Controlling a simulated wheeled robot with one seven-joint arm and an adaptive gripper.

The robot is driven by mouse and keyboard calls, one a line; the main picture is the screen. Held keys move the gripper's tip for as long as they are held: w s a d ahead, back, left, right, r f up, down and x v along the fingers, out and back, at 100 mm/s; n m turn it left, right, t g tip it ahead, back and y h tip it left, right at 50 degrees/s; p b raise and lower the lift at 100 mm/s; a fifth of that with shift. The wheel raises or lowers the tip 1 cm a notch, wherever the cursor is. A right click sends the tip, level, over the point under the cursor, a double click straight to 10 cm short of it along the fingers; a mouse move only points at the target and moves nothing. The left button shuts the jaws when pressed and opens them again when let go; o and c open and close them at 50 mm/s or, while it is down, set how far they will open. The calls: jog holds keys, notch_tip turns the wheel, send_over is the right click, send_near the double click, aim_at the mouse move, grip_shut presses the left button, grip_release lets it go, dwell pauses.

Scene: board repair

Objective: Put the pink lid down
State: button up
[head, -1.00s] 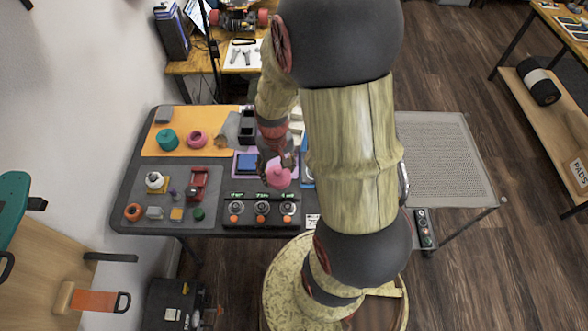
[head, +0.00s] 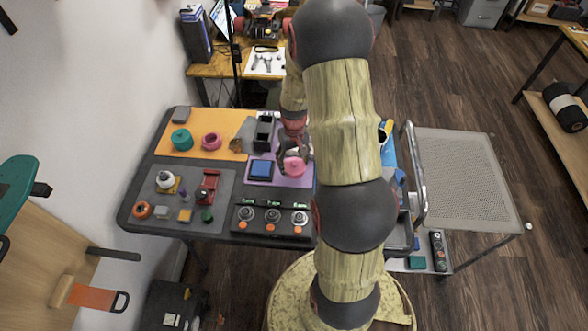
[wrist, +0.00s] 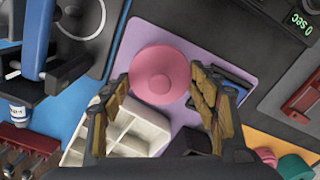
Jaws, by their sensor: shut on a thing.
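The pink lid (head: 294,167) is round, with a small raised disc in its middle in the wrist view (wrist: 152,68). My gripper (head: 291,158) is shut on it, with one finger at each side in the wrist view (wrist: 160,80). The lid is over the purple mat (head: 292,182), which also shows around it in the wrist view (wrist: 190,42). I cannot tell whether the lid touches the mat. A blue square block (head: 261,169) lies on the mat's left part.
A panel with several dials (head: 272,218) stands in front of the mat. A white divided tray (wrist: 135,132) is close to the lid. A pink ring (head: 211,142) and a teal round piece (head: 181,140) sit on the orange mat (head: 228,122). A mesh table (head: 465,175) is at right.

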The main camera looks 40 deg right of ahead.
aim_at(294, 167)
jog(key=shift+w+d+f, duration=0.15)
jog(key=shift+f, duration=0.15)
jog(key=shift+f+b, duration=0.75)
jog(key=shift+f, duration=0.75)
jog(key=shift+f, duration=0.1)
jog(key=o, duration=1)
